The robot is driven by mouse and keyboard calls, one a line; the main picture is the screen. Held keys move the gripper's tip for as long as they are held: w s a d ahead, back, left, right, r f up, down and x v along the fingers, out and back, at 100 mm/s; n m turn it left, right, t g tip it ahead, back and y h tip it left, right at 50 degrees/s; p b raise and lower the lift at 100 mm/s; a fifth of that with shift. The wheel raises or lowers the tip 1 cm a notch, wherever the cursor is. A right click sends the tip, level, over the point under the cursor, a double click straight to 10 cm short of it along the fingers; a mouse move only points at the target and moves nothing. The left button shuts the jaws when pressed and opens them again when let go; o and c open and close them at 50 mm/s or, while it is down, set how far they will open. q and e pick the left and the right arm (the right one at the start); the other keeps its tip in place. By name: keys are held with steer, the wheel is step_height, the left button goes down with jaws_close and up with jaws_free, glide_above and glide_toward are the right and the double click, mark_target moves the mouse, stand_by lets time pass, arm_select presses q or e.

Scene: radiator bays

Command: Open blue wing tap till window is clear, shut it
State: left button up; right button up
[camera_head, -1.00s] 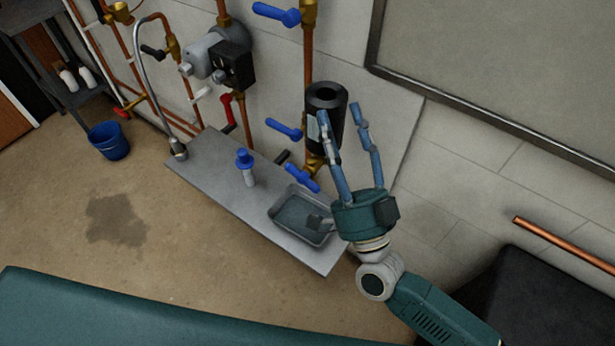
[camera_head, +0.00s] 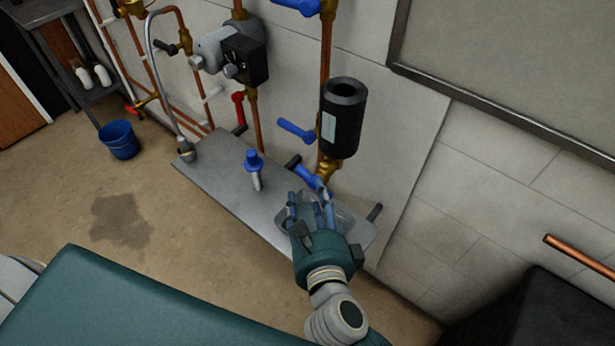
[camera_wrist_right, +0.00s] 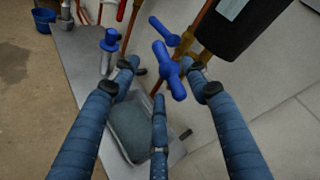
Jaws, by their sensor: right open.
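The blue wing tap (camera_head: 308,176) sits on the brass fitting under a black cylinder (camera_head: 342,118). In the right wrist view the tap (camera_wrist_right: 170,70) appears between the fingertips, its wings tilted. The cylinder carries a pale panel (camera_head: 328,127); I cannot tell whether it is the window or how clear it is. My right gripper (camera_head: 308,200) is open at the tap, its fingers around it in view; I cannot tell whether they touch it. The fingers also show in the right wrist view (camera_wrist_right: 163,82). My left gripper is not in view.
A grey tray (camera_wrist_right: 135,140) lies on the metal shelf (camera_head: 225,190) below the tap, partly hidden by my gripper. Another blue lever (camera_head: 297,130) is left of the cylinder. A blue bucket (camera_head: 119,140) stands on the floor.

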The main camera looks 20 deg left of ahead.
mark_target(306, 178)
steer(key=x, duration=0.8)
steer(key=shift+c, duration=0.3)
